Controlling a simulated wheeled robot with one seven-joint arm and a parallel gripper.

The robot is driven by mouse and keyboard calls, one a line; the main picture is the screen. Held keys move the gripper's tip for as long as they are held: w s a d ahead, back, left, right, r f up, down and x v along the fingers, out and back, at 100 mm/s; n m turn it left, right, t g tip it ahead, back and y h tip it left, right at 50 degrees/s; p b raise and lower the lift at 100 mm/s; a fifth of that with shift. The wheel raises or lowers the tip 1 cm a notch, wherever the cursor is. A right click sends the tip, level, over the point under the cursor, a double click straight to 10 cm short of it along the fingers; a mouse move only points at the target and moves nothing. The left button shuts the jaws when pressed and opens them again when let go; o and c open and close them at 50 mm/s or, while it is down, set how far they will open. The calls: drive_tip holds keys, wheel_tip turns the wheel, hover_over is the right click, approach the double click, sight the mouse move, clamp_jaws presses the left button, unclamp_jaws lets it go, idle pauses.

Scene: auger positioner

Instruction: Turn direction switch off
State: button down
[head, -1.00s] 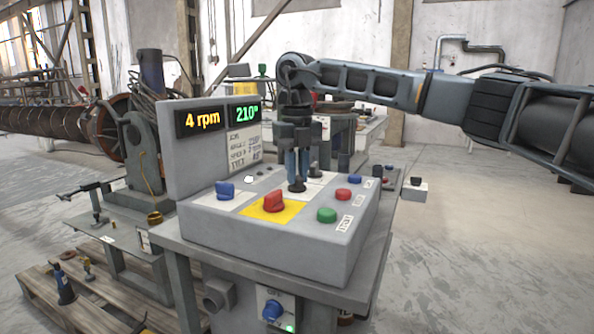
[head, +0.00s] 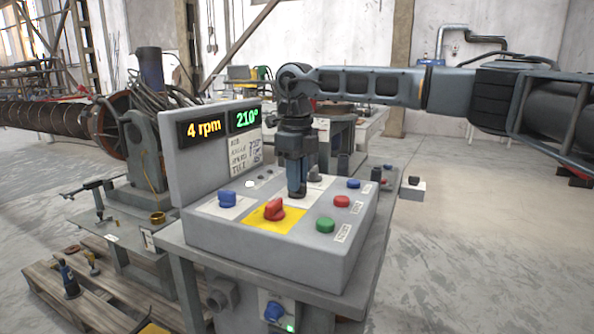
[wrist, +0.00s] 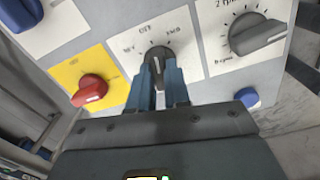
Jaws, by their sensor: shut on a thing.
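The direction switch is a black rotary knob (wrist: 158,53) on a white plate, with OFF printed above it in the wrist view and other labels to its left and right. My gripper (wrist: 161,82) comes down over it, one blue finger on each side, and is shut on it. A white mark shows on the knob between the fingers, but I cannot tell surely which label it points to. In the head view my gripper (head: 296,191) points straight down at the control box and hides the knob.
A red knob (head: 274,209) on a yellow plate and a blue knob (head: 227,199) sit left of the switch. A grey knob (wrist: 257,35) is to the right in the wrist view. Green (head: 325,225), red and blue buttons line the box's right. Displays (head: 203,126) read 4 rpm and 210°.

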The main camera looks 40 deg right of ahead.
drive_tip(key=shift+n+p, duration=0.4)
drive_tip(key=shift+n, duration=0.6)
drive_tip(key=c, duration=1.1)
unclamp_jaws()
wheel_tip(320, 180, up, 8)
drive_tip(key=shift+f+p, duration=0.1)
drive_tip(key=shift+p, duration=0.3)
